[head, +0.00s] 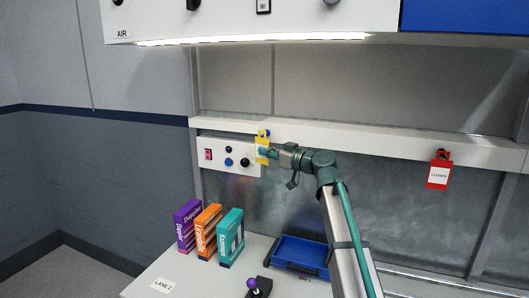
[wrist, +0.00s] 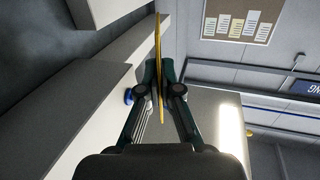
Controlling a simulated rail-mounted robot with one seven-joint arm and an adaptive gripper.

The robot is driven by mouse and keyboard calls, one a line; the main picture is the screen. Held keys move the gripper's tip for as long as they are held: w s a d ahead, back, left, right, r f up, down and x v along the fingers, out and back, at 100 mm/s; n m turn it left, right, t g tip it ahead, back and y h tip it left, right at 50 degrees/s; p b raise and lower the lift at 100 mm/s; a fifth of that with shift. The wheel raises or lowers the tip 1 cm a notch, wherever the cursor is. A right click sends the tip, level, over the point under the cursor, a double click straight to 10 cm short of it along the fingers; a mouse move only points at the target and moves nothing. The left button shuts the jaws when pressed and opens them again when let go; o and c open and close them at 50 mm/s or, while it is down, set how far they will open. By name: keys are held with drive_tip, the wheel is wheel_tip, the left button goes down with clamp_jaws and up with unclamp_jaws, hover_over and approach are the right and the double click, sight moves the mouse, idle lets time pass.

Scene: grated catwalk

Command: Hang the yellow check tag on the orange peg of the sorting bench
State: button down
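The yellow check tag (head: 262,138) is upright near the white rail of the sorting bench (head: 340,139), by the left control panel. My gripper (head: 268,153) is shut on the tag. In the wrist view the tag (wrist: 158,45) is edge-on, pinched between the fingertips of my gripper (wrist: 159,75). I cannot make out an orange peg in either view. I cannot tell whether the tag touches a peg.
A red tag (head: 438,174) hangs on the rail at right. Purple (head: 187,225), orange (head: 208,232) and teal (head: 230,238) boxes stand on the bench beside a blue tray (head: 300,256) and a purple-knobbed lever (head: 252,284). A control panel (head: 215,157) is left of my gripper.

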drive_tip(key=shift+s+a+r, duration=0.1)
drive_tip(key=shift+s+r, duration=0.1)
drive_tip(key=shift+s, duration=0.25)
drive_tip(key=shift+s+a+r, duration=0.1)
drive_tip(key=shift+s+r, duration=0.05)
drive_tip(key=shift+s, duration=0.15)
drive_tip(key=shift+s, duration=0.1)
drive_tip(key=shift+s+a+b, duration=0.25)
drive_tip(key=shift+s+b, duration=0.1)
drive_tip(key=shift+s, duration=0.35)
drive_tip(key=shift+s+a, duration=0.1)
drive_tip(key=shift+s, duration=0.2)
drive_tip(key=shift+s+a+r+b, duration=0.1)
drive_tip(key=shift+s+a+b, duration=0.1)
drive_tip(key=shift+s, duration=0.4)
drive_tip(key=shift+s+a+b, duration=0.15)
drive_tip(key=shift+s+b, duration=0.05)
drive_tip(key=shift+s, duration=0.35)
